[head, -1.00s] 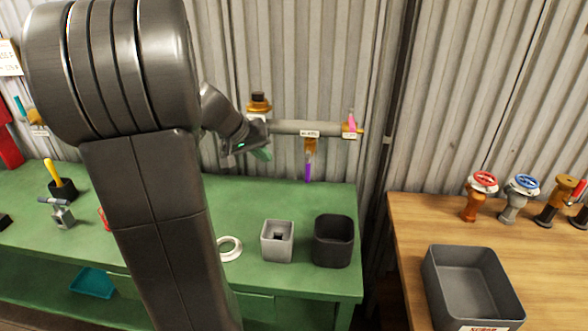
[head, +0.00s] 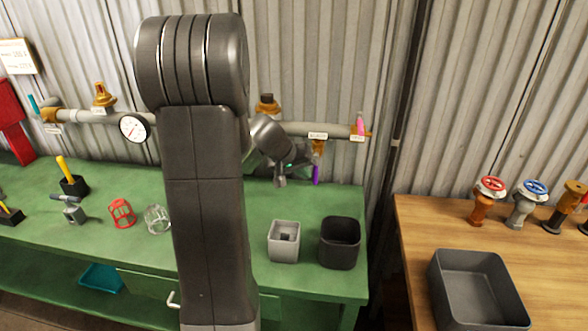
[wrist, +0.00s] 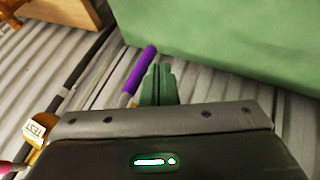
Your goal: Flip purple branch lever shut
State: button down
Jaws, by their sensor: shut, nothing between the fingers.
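The purple branch lever (head: 315,175) hangs down from a brass branch valve (head: 318,147) under the grey wall pipe, near its right end. In the wrist view the purple lever (wrist: 140,68) lies just left of my green fingertips (wrist: 158,72). The fingers are together with nothing between them. A narrow gap seems to show at the tips, but I cannot tell whether a finger touches the lever. In the head view my gripper is just left of the lever, and its fingers are mostly hidden.
A pink lever (head: 360,123) stands up at the pipe's right end. A pressure gauge (head: 133,127) is on the left. Below, a light grey box (head: 284,241) and a dark bin (head: 339,243) stand on the green bench (head: 315,205). The corrugated wall is close behind.

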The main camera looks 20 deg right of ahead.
jog(key=shift+d+f+b, duration=0.1)
jog(key=shift+f+b, duration=0.1)
jog(key=shift+b, duration=0.35)
jog(key=shift+s+d+f+h+b, duration=0.15)
jog(key=shift+h+b, duration=0.35)
jog(key=shift+b, duration=0.8)
jog(key=h+b, duration=0.1)
jog(key=b, duration=0.2)
jog(key=d+f+n+g+h+b, duration=0.1)
jog(key=b, duration=0.2)
jog(key=shift+s+b, duration=0.3)
jog(key=s+d+r+n+g+h+b, duration=0.2)
jog(key=d+h+b, duration=0.3)
jog(key=b, duration=1.3)
jog(key=shift+s+r+n+h, duration=0.5)
jog(key=shift+s+r+h, duration=0.15)
jog(key=shift+h, duration=0.65)
jog(key=shift+d+r, duration=0.1)
jog(key=shift+d, duration=0.05)
